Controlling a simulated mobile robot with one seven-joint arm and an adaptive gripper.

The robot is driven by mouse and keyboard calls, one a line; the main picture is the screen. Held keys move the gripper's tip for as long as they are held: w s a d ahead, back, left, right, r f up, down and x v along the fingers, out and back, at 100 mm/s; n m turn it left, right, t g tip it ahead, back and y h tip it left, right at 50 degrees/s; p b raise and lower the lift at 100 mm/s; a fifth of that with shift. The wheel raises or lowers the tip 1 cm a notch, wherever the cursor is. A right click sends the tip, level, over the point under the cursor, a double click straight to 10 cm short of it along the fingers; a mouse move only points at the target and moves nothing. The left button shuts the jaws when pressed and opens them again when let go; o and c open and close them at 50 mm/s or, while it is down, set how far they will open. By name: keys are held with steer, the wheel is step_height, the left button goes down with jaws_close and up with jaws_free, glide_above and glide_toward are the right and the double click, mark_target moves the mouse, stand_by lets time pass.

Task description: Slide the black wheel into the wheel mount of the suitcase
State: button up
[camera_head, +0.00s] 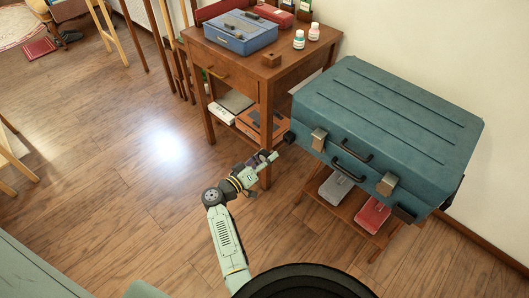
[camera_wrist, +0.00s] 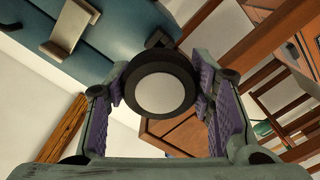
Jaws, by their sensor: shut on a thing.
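The black wheel (camera_wrist: 160,85) has a pale round hub and sits between the purple pads of my gripper (camera_wrist: 160,95) in the wrist view. My gripper (camera_head: 268,157) is shut on it, just off the near left corner of the teal suitcase (camera_head: 385,120). The suitcase also fills the upper left of the wrist view (camera_wrist: 110,20). A dark bracket (camera_wrist: 158,39) at its corner, likely the wheel mount, shows right behind the wheel, which hides part of it. In the head view a dark piece (camera_head: 289,137) shows at that corner; I cannot tell whether it is wheel or mount.
The suitcase rests on a wooden stand (camera_head: 315,183) with a grey case (camera_head: 337,190) and a red case (camera_head: 370,214) below. A wooden side table (camera_head: 268,75) with a blue case (camera_head: 240,32) and small bottles stands behind my gripper.

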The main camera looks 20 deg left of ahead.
mark_target(273, 151)
steer(key=shift+r+p, duration=0.2)
steer(key=shift+p, duration=0.75)
steer(key=x, duration=0.3)
steer(key=shift+w+d+f, duration=0.15)
steer(key=shift+w+f, duration=0.1)
steer(key=shift+b+x, duration=0.3)
steer(key=shift+x, duration=0.85)
steer(key=shift+p, duration=1.5)
steer(key=shift+x, duration=1.9)
steer(key=o, duration=1.2)
steer(key=v, duration=1.2)
